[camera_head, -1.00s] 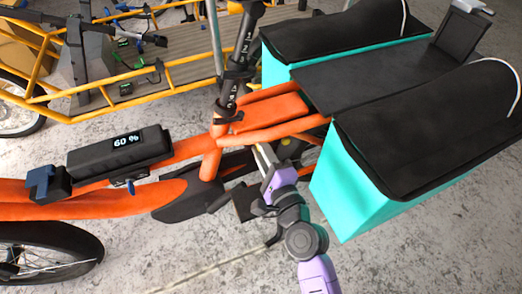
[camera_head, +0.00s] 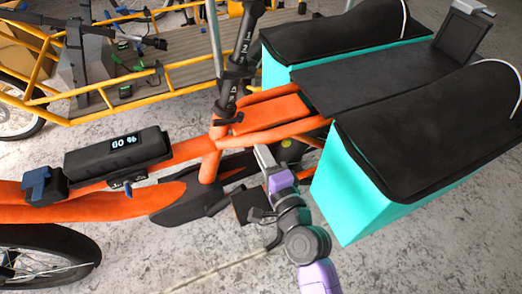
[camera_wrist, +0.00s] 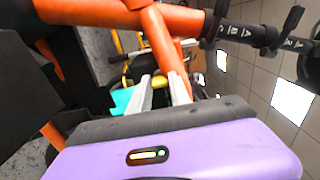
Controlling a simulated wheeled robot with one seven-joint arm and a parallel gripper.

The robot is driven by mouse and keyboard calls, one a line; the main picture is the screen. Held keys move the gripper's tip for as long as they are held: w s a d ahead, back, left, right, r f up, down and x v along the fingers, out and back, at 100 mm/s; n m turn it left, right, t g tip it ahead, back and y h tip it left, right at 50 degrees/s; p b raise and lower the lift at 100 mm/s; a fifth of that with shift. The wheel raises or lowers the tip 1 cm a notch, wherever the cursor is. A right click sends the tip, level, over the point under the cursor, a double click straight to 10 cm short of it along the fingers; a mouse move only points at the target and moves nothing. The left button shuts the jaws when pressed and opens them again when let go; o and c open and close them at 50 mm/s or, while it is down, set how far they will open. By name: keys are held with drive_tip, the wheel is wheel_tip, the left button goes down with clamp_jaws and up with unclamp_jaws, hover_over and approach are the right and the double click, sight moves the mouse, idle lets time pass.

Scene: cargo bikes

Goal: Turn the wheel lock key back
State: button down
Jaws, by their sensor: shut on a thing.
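The orange cargo bike (camera_head: 205,150) stands across the head view, its frame above my gripper (camera_head: 262,152). The gripper reaches in beneath the rear rack, beside the frame near the rear wheel area. In the wrist view my gripper (camera_wrist: 161,88) has its two pale fingers pointing away from me, shut on a small yellow piece (camera_wrist: 160,82), seemingly the wheel lock key. Its lock body and exact angle are hidden behind the fingers and frame. In the head view the fingers hide the key.
A teal pannier with a black cover (camera_head: 350,190) hangs close right of my arm. A black battery reading 60 % (camera_head: 118,152) sits on the frame, a blue key (camera_head: 128,190) below it. A yellow cargo bike (camera_head: 150,75) stands behind. Bare concrete lies in front.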

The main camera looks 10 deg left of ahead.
drive_tip(key=c, duration=1.2)
unclamp_jaws()
drive_tip(key=shift+s, duration=0.1)
drive_tip(key=v, duration=0.7)
drive_tip(key=shift+s+d, duration=0.25)
drive_tip(key=shift+s, duration=0.05)
